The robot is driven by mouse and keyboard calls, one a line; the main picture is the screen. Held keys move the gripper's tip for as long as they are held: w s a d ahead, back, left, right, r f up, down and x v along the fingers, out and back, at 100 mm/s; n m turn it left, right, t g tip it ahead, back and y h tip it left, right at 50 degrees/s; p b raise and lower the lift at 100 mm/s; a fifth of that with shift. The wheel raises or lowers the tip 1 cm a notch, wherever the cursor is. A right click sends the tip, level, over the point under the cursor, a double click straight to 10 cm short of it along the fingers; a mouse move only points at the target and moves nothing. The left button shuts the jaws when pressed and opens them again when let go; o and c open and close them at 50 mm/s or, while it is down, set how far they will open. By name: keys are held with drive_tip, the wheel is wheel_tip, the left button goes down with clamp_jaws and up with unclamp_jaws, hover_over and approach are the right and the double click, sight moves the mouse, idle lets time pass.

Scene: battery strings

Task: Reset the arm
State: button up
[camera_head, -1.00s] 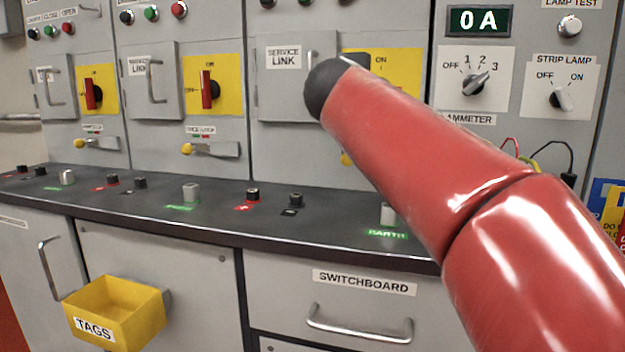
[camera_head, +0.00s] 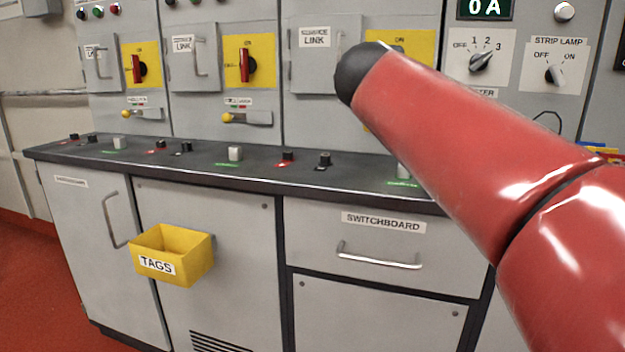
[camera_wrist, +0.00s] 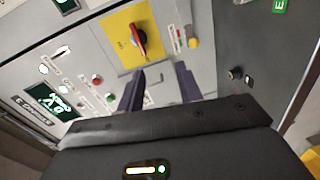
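My red arm (camera_head: 470,150) reaches across the right side of the head view, with its dark rounded joint (camera_head: 365,72) in front of the switchboard's upper panels. My gripper is outside the head view. In the wrist view my gripper (camera_wrist: 160,82) shows two dark fingers standing apart, with nothing visible between them. Beyond the fingers, the wrist view shows a tilted panel with a red rotary switch (camera_wrist: 139,42) on a yellow plate. I cannot tell how far the fingers are from it.
A grey switchboard fills the head view, with a dark ledge (camera_head: 262,177) carrying several studs. A yellow TAGS bin (camera_head: 157,265) juts from its lower front, and a drawer handle (camera_head: 378,258) sticks out beside it. Red floor (camera_head: 35,275) is clear at the left.

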drive_tip(key=s+d+f+m+g+y, duration=0.1)
drive_tip(key=s+d+f+m+g, duration=0.25)
drive_tip(key=s+f, duration=0.5)
drive_tip(key=s+d+f+m+g+y, duration=0.15)
drive_tip(key=s+f+m+g, duration=0.35)
drive_tip(key=f, duration=0.7)
drive_tip(key=s+a+f+m+g+y, duration=0.1)
drive_tip(key=s+a+f+m+y, duration=0.1)
drive_tip(key=s+f, duration=1.3)
wheel_tip(320, 180, down, 3)
drive_tip(key=m+y, duration=0.1)
drive_tip(key=m, duration=0.1)
drive_tip(key=shift+s+m+g, duration=0.35)
drive_tip(key=shift+s, duration=0.05)
drive_tip(key=shift+a+r, duration=0.1)
